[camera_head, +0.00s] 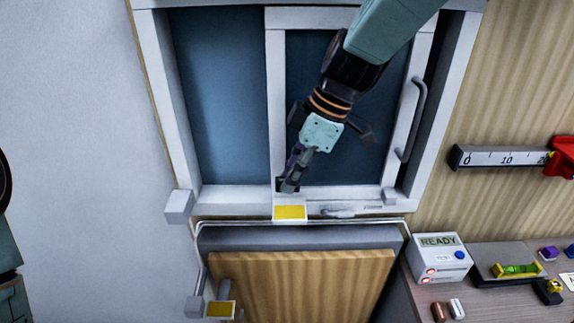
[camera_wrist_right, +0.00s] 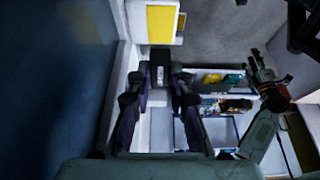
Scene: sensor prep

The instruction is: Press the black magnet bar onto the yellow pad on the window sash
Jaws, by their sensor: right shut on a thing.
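My right gripper (camera_head: 291,182) comes down from the upper right in the head view, in front of the lower part of the window sash (camera_head: 276,110). It is shut on the black magnet bar (camera_head: 287,185), a small dark block. The wrist view shows the bar (camera_wrist_right: 160,73) between the two fingertips. A yellow pad (camera_head: 290,212) on a white block sits just below the gripper, apart from the bar. The wrist view shows a yellow pad (camera_wrist_right: 162,24) beyond the fingertips. My left gripper (camera_wrist_right: 262,66) shows small at the right of the wrist view; its jaws are unclear.
A second yellow pad (camera_head: 221,309) is at the lower left. A window handle (camera_head: 412,118) stands to the right of my arm. A wooden panel (camera_head: 300,285) lies below the sill. A READY box (camera_head: 440,257) and small items stand on the bench (camera_head: 485,308) at right.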

